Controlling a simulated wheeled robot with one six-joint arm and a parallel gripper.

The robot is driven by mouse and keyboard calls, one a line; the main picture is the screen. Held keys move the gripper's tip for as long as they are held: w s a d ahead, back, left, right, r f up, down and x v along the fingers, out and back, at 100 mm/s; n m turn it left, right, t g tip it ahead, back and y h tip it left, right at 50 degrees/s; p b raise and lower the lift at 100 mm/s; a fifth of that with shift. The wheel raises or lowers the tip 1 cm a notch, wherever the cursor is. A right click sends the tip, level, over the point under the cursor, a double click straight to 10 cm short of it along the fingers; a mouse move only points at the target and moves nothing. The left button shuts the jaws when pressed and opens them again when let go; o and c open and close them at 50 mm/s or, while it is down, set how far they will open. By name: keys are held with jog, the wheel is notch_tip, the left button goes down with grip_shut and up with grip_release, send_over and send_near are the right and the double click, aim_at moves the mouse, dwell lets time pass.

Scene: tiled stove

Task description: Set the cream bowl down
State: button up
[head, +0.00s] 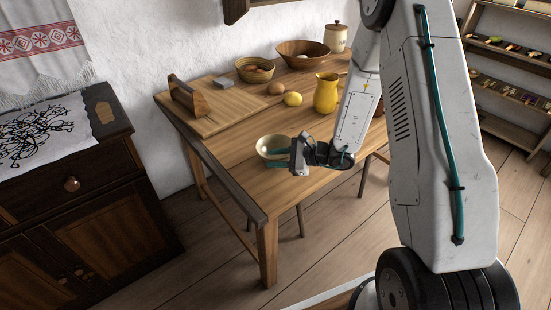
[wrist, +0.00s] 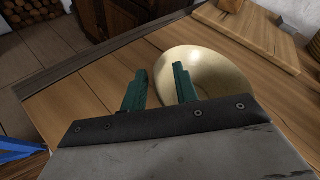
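The cream bowl (head: 270,143) is upright at the near part of the wooden table (head: 235,148) and appears to rest on it. In the wrist view the bowl (wrist: 215,72) shows its pale inside. My gripper (head: 275,158) is at the bowl's near side. In the wrist view my gripper's (wrist: 160,76) two green fingers are apart, the left one outside the bowl and the right one over its inside. The rim lies between them with visible gaps. The bowl's underside is hidden.
Two larger bowls (head: 254,69) (head: 302,54) and a lidded jar (head: 336,38) are at the back. The table's left front is clear.

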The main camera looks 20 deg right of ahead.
jog(key=shift+d+r, duration=0.1)
jog(key=v, duration=1.1)
jog(key=shift+s+d, duration=0.1)
jog(key=s+a+r+n+g+h, duration=0.1)
jog(key=s+a+r+n+g, duration=0.3)
jog(key=s+a+r+n, duration=0.25)
jog(key=s+a+r+n+g+h, duration=0.1)
jog(key=s+a+r+n+g, duration=0.45)
jog(key=r, duration=0.45)
jog(key=s+d+r+n+t+h, duration=0.1)
jog(key=s+d+r+n+h, duration=0.2)
jog(key=s, duration=0.5)
jog(key=s+d+r+n+t+h, duration=0.1)
jog(key=s+d+r+n+h, duration=0.2)
jog(key=s, duration=0.5)
jog(key=r+n+h, duration=0.1)
jog(key=n+h, duration=0.1)
jog(key=h, duration=0.1)
jog(key=shift+d+r+t+h, duration=0.2)
jog(key=shift+r+t+h, duration=0.1)
jog(key=shift+r+t, duration=0.1)
jog(key=shift+a, duration=0.1)
